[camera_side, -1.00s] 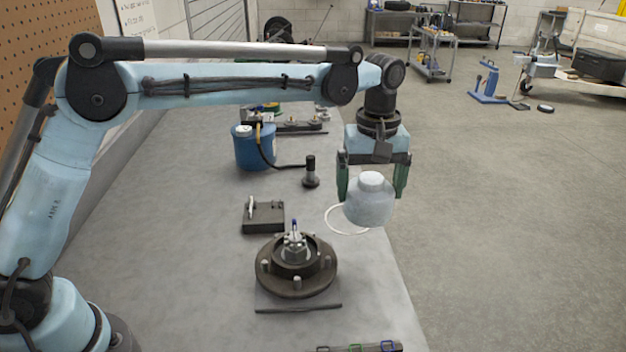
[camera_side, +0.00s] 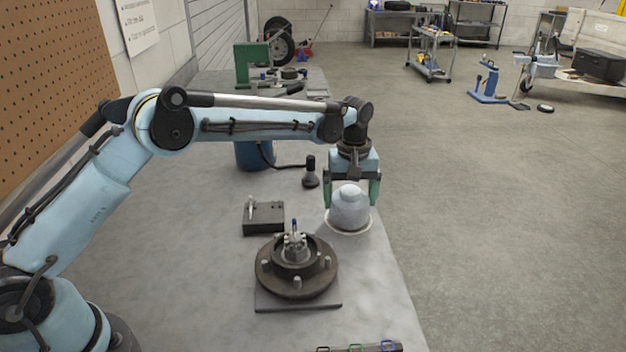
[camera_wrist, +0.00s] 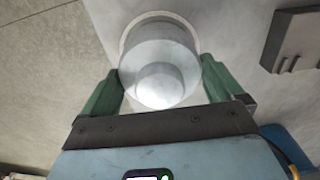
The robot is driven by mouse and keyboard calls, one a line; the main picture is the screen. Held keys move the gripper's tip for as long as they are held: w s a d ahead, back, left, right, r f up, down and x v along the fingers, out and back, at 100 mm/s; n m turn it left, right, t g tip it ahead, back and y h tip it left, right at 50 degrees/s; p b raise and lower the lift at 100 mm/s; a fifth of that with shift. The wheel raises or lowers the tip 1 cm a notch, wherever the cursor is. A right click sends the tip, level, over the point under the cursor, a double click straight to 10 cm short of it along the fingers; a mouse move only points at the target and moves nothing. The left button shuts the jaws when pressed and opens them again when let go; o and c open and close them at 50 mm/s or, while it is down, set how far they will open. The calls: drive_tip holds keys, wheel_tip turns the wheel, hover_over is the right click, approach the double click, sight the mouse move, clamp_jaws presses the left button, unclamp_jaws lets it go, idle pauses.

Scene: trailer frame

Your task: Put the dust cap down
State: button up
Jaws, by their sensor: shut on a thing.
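The dust cap (camera_side: 349,208) is a pale grey, rounded cap with a smaller raised top. My gripper (camera_side: 353,197) is shut on it, one green finger on each side. The cap is upright over a white ring (camera_side: 330,229) marked on the bench near its right edge. I cannot tell whether its underside touches the bench. In the wrist view the cap (camera_wrist: 160,72) sits between the green fingers (camera_wrist: 160,88), with the ring showing around its far side.
A hub with studs (camera_side: 296,266) stands on a plate in front and left of the cap. A dark block (camera_side: 264,218) lies left. A black upright tool (camera_side: 310,172) and a blue can (camera_side: 250,155) stand behind. The bench's right edge is close by.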

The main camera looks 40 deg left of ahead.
sight(351, 190)
drive_tip(key=shift+f, duration=0.25)
drive_tip(key=o, duration=0.7)
drive_tip(key=s+a+r+m+t, duration=0.1)
drive_tip(key=s+r, duration=0.1)
drive_tip(key=r, duration=0.7)
drive_tip(key=s+a+r+m+t, duration=0.1)
drive_tip(key=s+a+r, duration=0.15)
drive_tip(key=r, duration=0.65)
drive_tip(key=s+a+f+m+t, duration=0.1)
drive_tip(key=s+f+m, duration=0.1)
drive_tip(key=s, duration=0.5)
drive_tip(key=s+a+f+m+t, duration=0.2)
drive_tip(key=s, duration=0.5)
drive_tip(key=s+a+f+m+t, duration=0.2)
drive_tip(key=s+f+m, duration=0.1)
drive_tip(key=s, duration=0.4)
drive_tip(key=shift+s+f, duration=0.1)
